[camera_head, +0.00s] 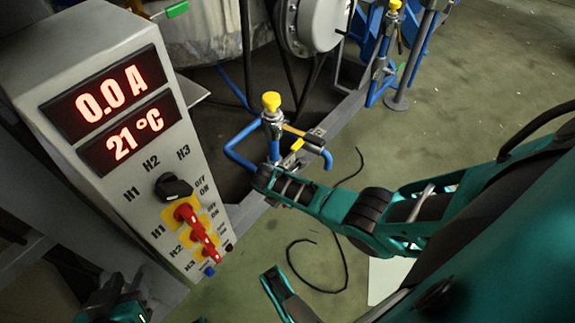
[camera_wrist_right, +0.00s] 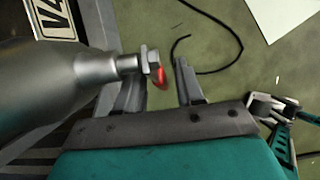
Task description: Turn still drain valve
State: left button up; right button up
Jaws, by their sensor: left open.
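In the right wrist view a silver tapered body (camera_wrist_right: 50,85) ends in a neck and hex nut with a small red part (camera_wrist_right: 160,74), likely the valve handle. My right gripper (camera_wrist_right: 160,82) has its fingers apart around the red part; contact cannot be told. In the head view my right arm comes in from the right, and its gripper (camera_head: 275,183) is by a valve with a yellow knob (camera_head: 271,102) and blue pipe; its fingertips are unclear. My left gripper (camera_head: 197,285) is open and empty at the bottom of the head view, low and in front of the control box.
A grey control box (camera_head: 75,100) with red displays and switches stands at the left. A metal frame rail (camera_head: 345,112) and blue pipes run behind the valve. A black cable (camera_head: 343,270) and white sheet (camera_head: 385,280) lie on the green floor, otherwise clear at right.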

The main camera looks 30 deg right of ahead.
jog(key=shift+c, duration=0.4)
grip_shut()
